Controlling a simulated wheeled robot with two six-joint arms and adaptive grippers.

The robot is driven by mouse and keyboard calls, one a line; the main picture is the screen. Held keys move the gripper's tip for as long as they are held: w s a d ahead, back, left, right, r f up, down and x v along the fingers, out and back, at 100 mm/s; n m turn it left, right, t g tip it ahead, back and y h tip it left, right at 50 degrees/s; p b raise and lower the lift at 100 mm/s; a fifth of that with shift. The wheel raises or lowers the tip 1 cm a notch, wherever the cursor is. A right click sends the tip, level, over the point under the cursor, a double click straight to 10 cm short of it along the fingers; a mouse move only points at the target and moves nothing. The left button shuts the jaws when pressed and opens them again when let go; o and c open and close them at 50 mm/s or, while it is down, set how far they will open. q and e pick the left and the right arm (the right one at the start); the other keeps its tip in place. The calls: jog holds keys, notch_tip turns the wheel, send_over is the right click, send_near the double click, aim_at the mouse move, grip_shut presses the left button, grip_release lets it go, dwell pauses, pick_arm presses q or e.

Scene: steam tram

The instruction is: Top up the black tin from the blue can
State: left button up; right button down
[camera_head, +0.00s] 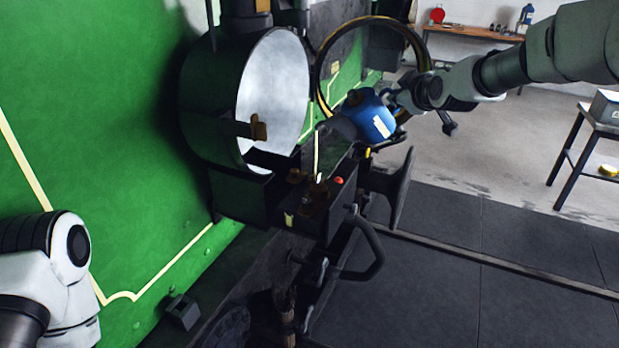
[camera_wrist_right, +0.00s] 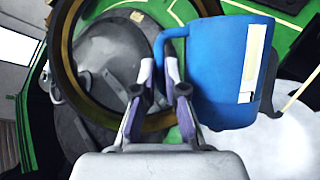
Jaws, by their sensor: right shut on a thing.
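The blue can (camera_head: 372,114) is in the head view, tilted left with its grey spout (camera_head: 343,127) toward the locomotive front. My right gripper (camera_head: 397,101) is shut on the can's handle; the wrist view shows the blue can (camera_wrist_right: 222,75) and its handle (camera_wrist_right: 168,45) at the fingers (camera_wrist_right: 160,80). A thin pale line drops from near the spout and looks like a stream. Below it is a dark box (camera_head: 336,215) with brownish fittings on top; it seems to be the black tin, but I cannot tell its opening. My left gripper is not in view.
The right floor (camera_head: 520,240) is clear; a small table (camera_head: 586,122) stands at right.

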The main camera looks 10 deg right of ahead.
jog(key=shift+f, duration=0.25)
jog(key=shift+d+f+m, duration=0.1)
jog(key=shift+f+m, duration=0.2)
jog(key=shift+f, duration=0.15)
notch_tip(320, 180, down, 9)
jog(key=m+y+p, duration=0.3)
jog(key=m+p, duration=0.1)
jog(key=p, duration=0.3)
jog(key=shift+s+a+f+m+g+y, duration=0.15)
jog(key=shift+s+a+m+g+y, duration=0.15)
jog(key=shift+y, duration=0.1)
